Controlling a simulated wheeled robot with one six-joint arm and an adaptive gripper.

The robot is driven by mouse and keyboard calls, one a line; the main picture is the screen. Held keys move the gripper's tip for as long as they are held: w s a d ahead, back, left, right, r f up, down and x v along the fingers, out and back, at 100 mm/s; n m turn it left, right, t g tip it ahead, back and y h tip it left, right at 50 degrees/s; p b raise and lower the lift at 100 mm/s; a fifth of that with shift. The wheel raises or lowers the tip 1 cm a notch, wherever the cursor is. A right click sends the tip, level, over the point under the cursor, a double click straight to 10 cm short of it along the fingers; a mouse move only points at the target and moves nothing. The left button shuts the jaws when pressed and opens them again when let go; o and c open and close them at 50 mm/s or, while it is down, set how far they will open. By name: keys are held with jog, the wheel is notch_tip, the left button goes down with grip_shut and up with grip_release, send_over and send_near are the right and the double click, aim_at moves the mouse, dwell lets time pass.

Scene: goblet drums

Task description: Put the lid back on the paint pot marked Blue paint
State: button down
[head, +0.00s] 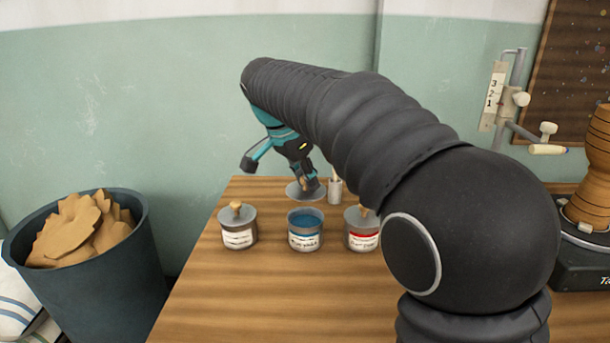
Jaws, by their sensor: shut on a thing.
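The blue paint pot (305,239) stands open on the wooden table, with blue paint showing inside and a blue-striped label whose words are too small to read. A grey round lid (294,192) is behind it, farther from me. My gripper (306,184) is shut on the knob of this lid from above. The fingertips and knob are small and partly hidden. I cannot tell whether the lid touches the table or hangs just above it.
A lidded pot (239,235) stands left of the blue one, and a red-labelled lidded pot (361,240) right of it, partly behind my arm. A small grey cup (335,191) is close beside the lid. A dark bin (95,275) stands left of the table (240,310).

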jog(key=shift+f+b, duration=1.95)
jog(key=shift+f, duration=1.1)
jog(key=shift+f, duration=0.15)
dwell(0.3)
jog(key=c, duration=0.9)
grip_release()
jog(key=shift+o, duration=0.3)
jog(key=o, duration=0.4)
jog(key=shift+o, duration=0.2)
jog(key=shift+r+p, duration=2.15)
jog(key=shift+r, duration=1.35)
